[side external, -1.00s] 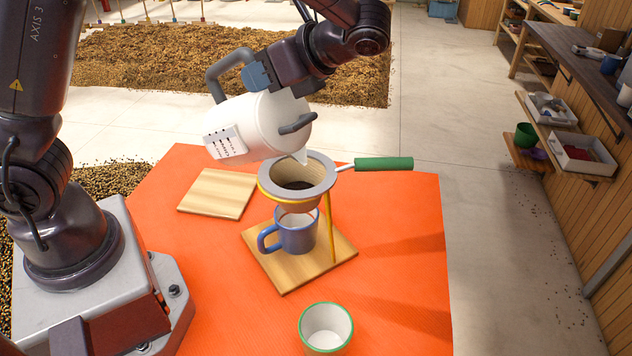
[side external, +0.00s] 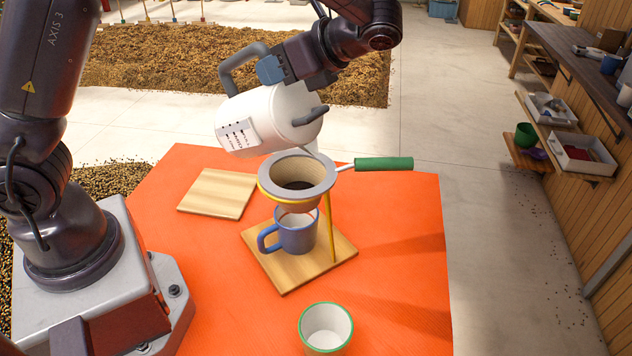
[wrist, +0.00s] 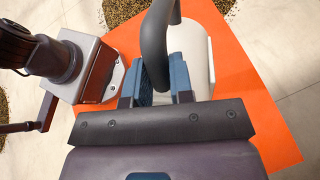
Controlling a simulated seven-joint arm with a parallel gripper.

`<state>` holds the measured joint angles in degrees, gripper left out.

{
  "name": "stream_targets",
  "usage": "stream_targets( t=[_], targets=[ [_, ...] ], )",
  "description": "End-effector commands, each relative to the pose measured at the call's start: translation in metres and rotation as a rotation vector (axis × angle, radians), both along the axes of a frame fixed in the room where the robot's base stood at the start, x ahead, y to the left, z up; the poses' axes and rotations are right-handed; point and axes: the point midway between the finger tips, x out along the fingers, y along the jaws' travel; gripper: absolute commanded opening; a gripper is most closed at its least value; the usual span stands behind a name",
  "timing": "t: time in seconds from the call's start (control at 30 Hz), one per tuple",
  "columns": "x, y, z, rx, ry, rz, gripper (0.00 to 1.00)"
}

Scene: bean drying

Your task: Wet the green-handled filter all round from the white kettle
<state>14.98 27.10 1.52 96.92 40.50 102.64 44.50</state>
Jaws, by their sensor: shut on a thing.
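The white kettle (side external: 268,120) is tilted in the air above the back of the filter, its grey handle (side external: 240,62) up and left. My gripper (side external: 272,70) is shut on that handle; the wrist view also shows my gripper (wrist: 161,85) with the dark handle (wrist: 156,45) between its fingers. The green-handled filter (side external: 300,172) sits in a yellow ring stand, its green handle (side external: 384,164) pointing right. Dark grounds show inside the cone. A blue mug (side external: 297,236) stands below it on a wooden board. Whether water is flowing is unclear.
A green-rimmed white cup (side external: 325,328) stands at the front of the orange table (side external: 400,270). An empty wooden board (side external: 217,194) lies left of the stand. The yellow upright (side external: 330,230) rises on the stand's right.

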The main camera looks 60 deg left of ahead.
Motion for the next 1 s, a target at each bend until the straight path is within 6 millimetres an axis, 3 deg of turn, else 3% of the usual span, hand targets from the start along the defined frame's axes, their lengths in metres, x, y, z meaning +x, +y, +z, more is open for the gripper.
stream_targets(
  t=[0.47, 1.0],
  targets=[
    [0.001, 0.003, 0.001, 0.003, -0.001, 0.001, 0.0],
    [0.007, 0.025, 0.001, 0.005, -0.001, 0.0, 0.0]
  ],
)
